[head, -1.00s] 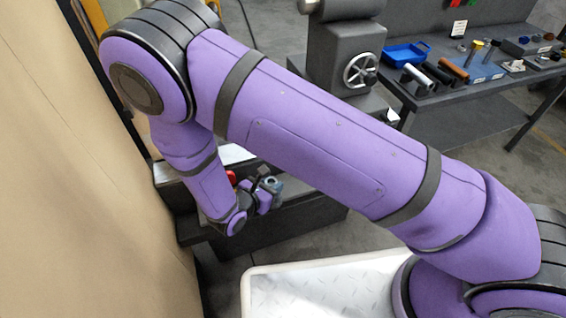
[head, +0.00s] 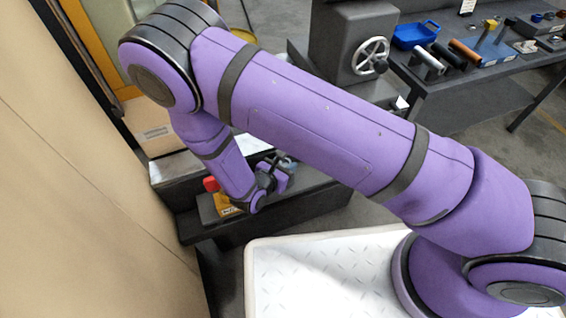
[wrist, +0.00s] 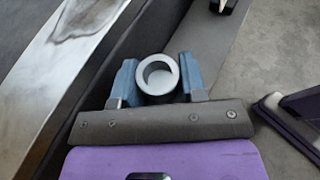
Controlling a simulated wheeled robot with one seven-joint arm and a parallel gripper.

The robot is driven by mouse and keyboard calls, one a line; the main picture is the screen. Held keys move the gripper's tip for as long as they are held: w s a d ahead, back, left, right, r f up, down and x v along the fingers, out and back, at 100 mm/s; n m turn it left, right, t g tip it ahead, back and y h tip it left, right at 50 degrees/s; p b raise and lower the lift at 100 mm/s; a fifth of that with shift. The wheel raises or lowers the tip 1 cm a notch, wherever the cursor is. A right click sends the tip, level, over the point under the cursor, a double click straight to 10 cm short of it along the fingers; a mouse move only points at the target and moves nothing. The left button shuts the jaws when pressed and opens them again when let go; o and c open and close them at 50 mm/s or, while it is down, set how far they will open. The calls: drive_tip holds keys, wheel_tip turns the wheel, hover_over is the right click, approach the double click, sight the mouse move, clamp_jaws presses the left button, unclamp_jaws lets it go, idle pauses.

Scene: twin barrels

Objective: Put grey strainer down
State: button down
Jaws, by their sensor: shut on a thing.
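The grey strainer (wrist: 158,93) shows in the wrist view as a short, hollow, round grey piece with an open top. My gripper (wrist: 159,72) is shut on it, with one blue-grey finger on each side. In the head view my gripper (head: 276,176) is small and far off, above the low dark bench (head: 310,205) at the left. The strainer (head: 289,164) is partly hidden there by my gripper. I cannot tell whether its underside touches a surface.
A red knob (head: 211,184) and a yellow box (head: 228,205) are on the bench left of my gripper. A cardboard-coloured wall (head: 80,190) stands close at left. A dark table (head: 470,90) with a blue tray (head: 416,35) and several cylinders is at the back right.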

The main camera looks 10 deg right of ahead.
drive_tip(key=c, duration=0.7)
unclamp_jaws()
drive_tip(key=shift+o, duration=0.2)
drive_tip(key=shift+s+a+r, duration=0.2)
drive_tip(key=shift+s, duration=0.05)
drive_tip(key=v, duration=1.1)
drive_tip(key=shift+s+a+r, duration=0.1)
drive_tip(key=shift+a, duration=0.05)
